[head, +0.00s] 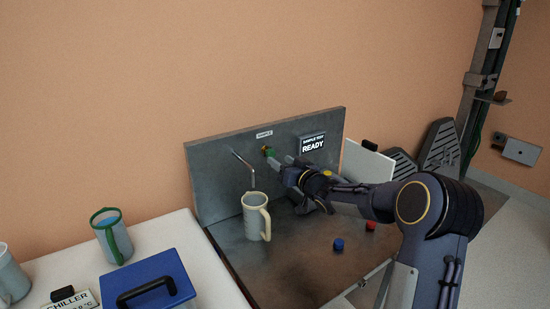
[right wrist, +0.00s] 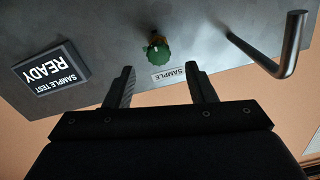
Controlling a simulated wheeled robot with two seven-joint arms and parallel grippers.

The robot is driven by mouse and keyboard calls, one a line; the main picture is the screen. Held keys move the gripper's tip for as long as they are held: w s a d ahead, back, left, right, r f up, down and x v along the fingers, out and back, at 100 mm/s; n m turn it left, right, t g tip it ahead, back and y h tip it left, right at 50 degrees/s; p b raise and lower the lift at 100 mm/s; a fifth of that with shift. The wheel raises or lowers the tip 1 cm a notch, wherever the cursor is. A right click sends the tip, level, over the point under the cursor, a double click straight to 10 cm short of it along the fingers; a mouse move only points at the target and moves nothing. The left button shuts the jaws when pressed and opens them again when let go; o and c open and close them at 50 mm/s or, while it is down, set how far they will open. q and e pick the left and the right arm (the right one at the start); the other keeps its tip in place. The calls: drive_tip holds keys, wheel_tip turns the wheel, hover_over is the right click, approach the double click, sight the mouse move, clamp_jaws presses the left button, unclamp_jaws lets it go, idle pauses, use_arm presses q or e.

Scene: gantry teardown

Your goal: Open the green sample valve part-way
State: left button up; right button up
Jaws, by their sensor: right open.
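The green sample valve (head: 267,151) sits on the grey upright panel, below the SAMPLE label (head: 264,133). In the right wrist view the valve's green knob (right wrist: 156,52) shows beyond and between the fingertips, with a brass-coloured part behind it. My right gripper (right wrist: 158,72) is open, its two dark fingers apart and nothing between them. It points at the panel and appears apart from the knob. In the head view my right gripper (head: 282,166) is beside the valve, its fingers partly hidden. A bent metal spout (head: 245,163) is left of the valve. My left gripper is not in view.
A cream jug (head: 256,217) stands below the spout. The display (head: 312,143) reads SAMPLE TEST READY. A blue cap (head: 338,244) and a red cap (head: 370,226) lie on the bench. A blue-lidded box (head: 150,284) and a green-rimmed jug (head: 112,238) stand at left.

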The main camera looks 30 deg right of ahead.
sight(272, 155)
drive_tip(key=shift+w+a, duration=0.15)
drive_tip(key=shift+w, duration=1)
drive_tip(key=shift+w+a, duration=0.1)
drive_tip(key=shift+w, duration=1)
drive_tip(key=c, duration=1)
drive_tip(key=shift+o, duration=0.2)
drive_tip(key=shift+f+n+b, duration=0.2)
drive_tip(key=shift+n+b, duration=0.95)
drive_tip(key=shift+n, duration=0.65)
drive_tip(key=shift+r+n+b, duration=0.1)
drive_tip(key=shift+n+b, duration=1.15)
drive_tip(key=shift+n, duration=1.15)
drive_tip(key=o, duration=1)
drive_tip(key=shift+c, duration=0.2)
drive_tip(key=shift+s, duration=0.1)
